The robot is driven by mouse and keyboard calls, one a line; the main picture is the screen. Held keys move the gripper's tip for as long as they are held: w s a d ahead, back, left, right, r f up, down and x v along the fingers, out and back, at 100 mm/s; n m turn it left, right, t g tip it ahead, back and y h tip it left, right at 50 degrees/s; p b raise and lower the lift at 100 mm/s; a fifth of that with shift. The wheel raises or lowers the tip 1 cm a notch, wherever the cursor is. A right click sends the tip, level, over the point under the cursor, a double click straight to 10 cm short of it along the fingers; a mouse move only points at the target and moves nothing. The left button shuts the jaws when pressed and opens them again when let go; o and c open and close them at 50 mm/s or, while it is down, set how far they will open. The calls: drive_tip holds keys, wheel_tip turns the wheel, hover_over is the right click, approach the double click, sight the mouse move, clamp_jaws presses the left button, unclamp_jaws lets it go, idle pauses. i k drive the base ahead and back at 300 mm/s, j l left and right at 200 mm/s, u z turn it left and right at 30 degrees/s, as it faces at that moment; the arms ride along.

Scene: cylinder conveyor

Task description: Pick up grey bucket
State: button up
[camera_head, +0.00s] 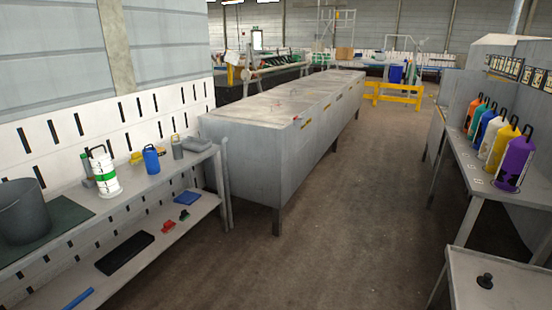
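A grey bucket (24,212) stands upright at the far left of the picture. It rests on a dark green mat on the upper shelf of the left workbench (130,197), and the picture's left edge cuts off part of it. My gripper does not show in this view, so its place relative to the bucket cannot be seen.
On the same shelf stand a white and green canister (104,174) and a blue bottle (151,160). A long grey cabinet (285,120) fills the middle. The right bench (480,175) holds several coloured canisters. The brown floor (340,230) between them is clear.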

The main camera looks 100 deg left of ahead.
sight(25, 218)
drive_tip(key=u, duration=4.4)
